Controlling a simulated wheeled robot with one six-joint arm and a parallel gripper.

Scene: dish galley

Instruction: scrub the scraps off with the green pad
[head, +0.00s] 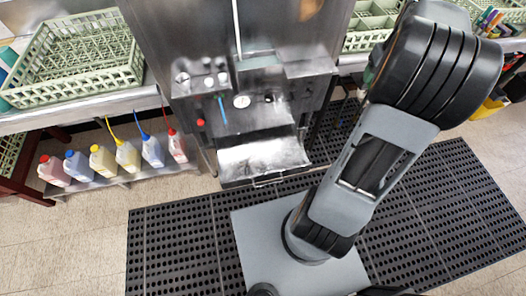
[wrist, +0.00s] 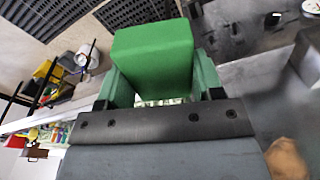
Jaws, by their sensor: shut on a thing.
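A green pad (wrist: 153,55) fills the middle of the wrist view, a plain block with rounded edges. My gripper (wrist: 155,88) is shut on it, with a green finger on each side. Small green and white shapes just beneath the pad are mostly hidden and too small to make out. In the head view my arm reaches up at the right, and the gripper and pad are out of sight. No scraps can be told apart in either view. A blurred brown-orange patch (wrist: 286,160) shows at the lower right of the wrist view; I cannot tell what it is.
A steel dish machine (head: 245,90) stands at the centre of the head view. A green rack (head: 75,62) sits on the left counter, another (head: 372,22) on the right. Several coloured jugs (head: 127,155) line a low shelf. Black mats (head: 440,215) cover the floor.

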